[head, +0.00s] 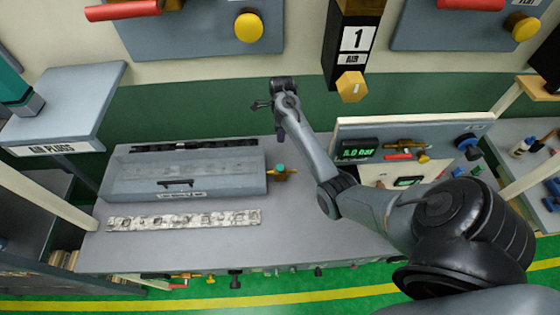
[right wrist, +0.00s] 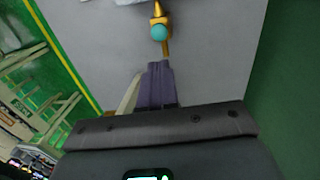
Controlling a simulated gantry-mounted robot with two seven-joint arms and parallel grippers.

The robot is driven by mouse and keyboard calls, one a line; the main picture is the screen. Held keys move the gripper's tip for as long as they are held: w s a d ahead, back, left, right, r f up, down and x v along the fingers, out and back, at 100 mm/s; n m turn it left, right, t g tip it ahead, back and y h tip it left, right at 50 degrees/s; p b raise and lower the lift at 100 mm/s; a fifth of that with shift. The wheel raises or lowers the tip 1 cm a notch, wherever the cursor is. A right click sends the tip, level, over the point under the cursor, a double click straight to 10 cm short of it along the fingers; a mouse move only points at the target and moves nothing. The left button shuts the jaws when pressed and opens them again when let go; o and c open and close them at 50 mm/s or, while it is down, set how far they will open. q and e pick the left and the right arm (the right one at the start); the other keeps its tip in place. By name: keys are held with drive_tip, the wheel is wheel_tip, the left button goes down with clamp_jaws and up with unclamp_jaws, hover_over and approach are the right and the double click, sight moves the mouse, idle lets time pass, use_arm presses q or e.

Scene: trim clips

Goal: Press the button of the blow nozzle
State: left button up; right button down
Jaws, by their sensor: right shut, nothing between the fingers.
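The blow nozzle (head: 287,176) is a small brass-coloured fitting with a round teal button (head: 281,168). It lies on the grey bench at the right end of the grey case. In the right wrist view the teal button (right wrist: 160,33) faces the camera, with brass parts above and below it. My right gripper (head: 281,136) is above and behind the nozzle in the head view, its fingers pointing down. In the right wrist view its purple fingers (right wrist: 157,66) are shut and empty, with their tips just below the button in the picture. No contact is visible. My left gripper is out of view.
A long grey case (head: 185,180) with a black handle lies left of the nozzle. A pale mottled strip (head: 185,220) lies in front of it. A panel with green displays (head: 358,150) stands to the right. The bench front (head: 300,228) is clear.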

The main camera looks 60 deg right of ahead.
drive_tip(key=p, duration=0.2)
approach(280, 166)
drive_tip(key=f, duration=0.3)
drive_tip(key=a+f, duration=0.1)
drive_tip(key=f, duration=0.1)
drive_tip(key=shift+s+f, duration=0.1)
drive_tip(key=shift+s, duration=0.2)
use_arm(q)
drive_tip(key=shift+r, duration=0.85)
use_arm(e)
drive_tip(key=shift+f, duration=0.75)
